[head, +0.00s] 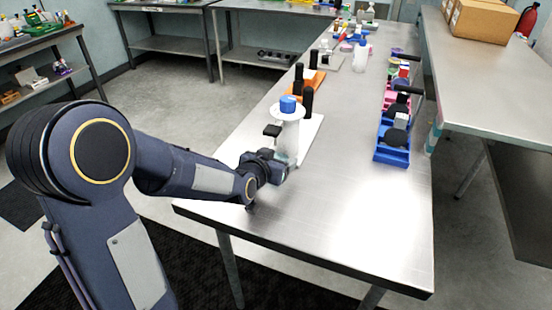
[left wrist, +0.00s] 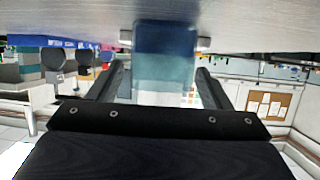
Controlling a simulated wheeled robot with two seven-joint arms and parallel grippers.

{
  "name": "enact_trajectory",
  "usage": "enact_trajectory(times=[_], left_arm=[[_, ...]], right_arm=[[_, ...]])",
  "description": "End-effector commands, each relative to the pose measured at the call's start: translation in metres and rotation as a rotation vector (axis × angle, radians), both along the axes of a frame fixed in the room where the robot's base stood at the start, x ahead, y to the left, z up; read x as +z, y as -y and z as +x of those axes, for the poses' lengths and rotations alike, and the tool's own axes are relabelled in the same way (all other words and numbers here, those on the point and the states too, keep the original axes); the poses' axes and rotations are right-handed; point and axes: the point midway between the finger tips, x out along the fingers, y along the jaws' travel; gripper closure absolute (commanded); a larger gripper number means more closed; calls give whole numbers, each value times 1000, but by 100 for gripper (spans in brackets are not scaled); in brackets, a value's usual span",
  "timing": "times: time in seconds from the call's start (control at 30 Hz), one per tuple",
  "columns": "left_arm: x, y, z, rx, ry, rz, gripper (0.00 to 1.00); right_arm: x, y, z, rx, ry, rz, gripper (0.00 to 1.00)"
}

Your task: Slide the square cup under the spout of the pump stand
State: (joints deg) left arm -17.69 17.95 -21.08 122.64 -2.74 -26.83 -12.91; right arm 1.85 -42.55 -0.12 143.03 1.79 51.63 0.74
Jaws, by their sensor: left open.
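The pump stand (head: 289,134) is a pale, clear bottle with a blue cap and a white collar, on a white plate near the table's left edge. A dark spout (head: 272,130) juts to its left. My left gripper (head: 275,170) is low at the table, just in front of the stand and below the spout. In the left wrist view, the square cup (left wrist: 165,58), clear and bluish, lies between the two open fingers, with gaps at both sides. In the head view the cup is mostly hidden by the gripper and hard to tell from the bottle. My right gripper is out of view.
Black-handled items in an orange holder (head: 314,77) stand just behind the pump stand. A blue tray (head: 392,152) with dark and grey parts lies at the table's right side. The steel table (head: 345,205) is clear in front and between them.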

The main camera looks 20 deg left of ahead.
Motion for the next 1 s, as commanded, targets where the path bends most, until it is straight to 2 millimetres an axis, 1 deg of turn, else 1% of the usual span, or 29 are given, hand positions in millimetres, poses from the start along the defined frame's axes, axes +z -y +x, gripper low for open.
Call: enact_trajectory(times=[0.07, 0.17, 0.4, 0.53, 0.6, 0.77, 0.87, 0.97, 1.0], left_arm=[[1, 0, -1, 0, 0, 0, 28], [4, -1, -8, 1, 2, -2, 28], [21, -3, -45, 0, 3, -3, 28], [28, -5, -61, 1, 2, -3, 28], [30, -6, -67, 0, 2, -1, 28], [30, -6, -72, 0, -1, -1, 28], [31, -7, -79, -3, -21, -29, 28], [35, -6, -100, -17, -93, -108, 28], [37, -6, -114, -25, -137, -150, 28]], right_arm=[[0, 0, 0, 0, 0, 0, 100], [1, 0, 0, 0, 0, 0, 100], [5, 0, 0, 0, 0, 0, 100], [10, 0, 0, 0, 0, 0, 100], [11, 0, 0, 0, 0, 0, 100], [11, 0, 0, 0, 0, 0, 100], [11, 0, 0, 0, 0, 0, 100], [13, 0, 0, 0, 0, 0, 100], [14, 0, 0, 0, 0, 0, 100]])
